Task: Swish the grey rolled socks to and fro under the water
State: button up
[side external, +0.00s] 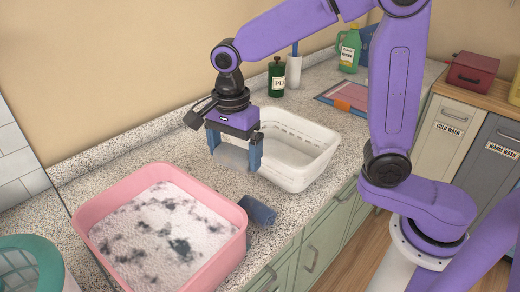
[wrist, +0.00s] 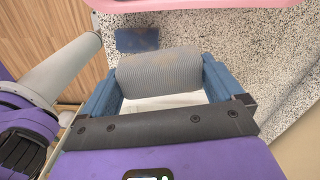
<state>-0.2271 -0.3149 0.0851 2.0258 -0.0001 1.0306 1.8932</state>
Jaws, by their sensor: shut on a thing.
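The grey rolled socks (wrist: 160,73) show as a ribbed grey roll in the wrist view, between my two blue fingers. My gripper (side external: 234,157) is shut on them, one finger at each end. The water is in a pink tub (side external: 236,247) at the front left, largely covered with white foam and dark patches. The socks are up and to the right of this tub, apart from the water.
A dark blue roll (side external: 258,209) lies on the speckled counter (side external: 117,161) beside the tub's right wall. The white basket (side external: 297,178) stands behind it. A teal basket (side external: 32,262) is at the left. Bottles (side external: 276,76) stand at the back.

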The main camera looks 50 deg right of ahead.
jog(key=w+a+n, duration=0.2)
jog(key=a, duration=0.7)
jog(key=w+a+n, duration=0.2)
jog(key=a, duration=0.7)
jog(key=shift+s+a+f, duration=0.1)
jog(key=shift+f, duration=6.65)
jog(key=shift+w+a, duration=0.2)
jog(key=shift+w, duration=1.45)
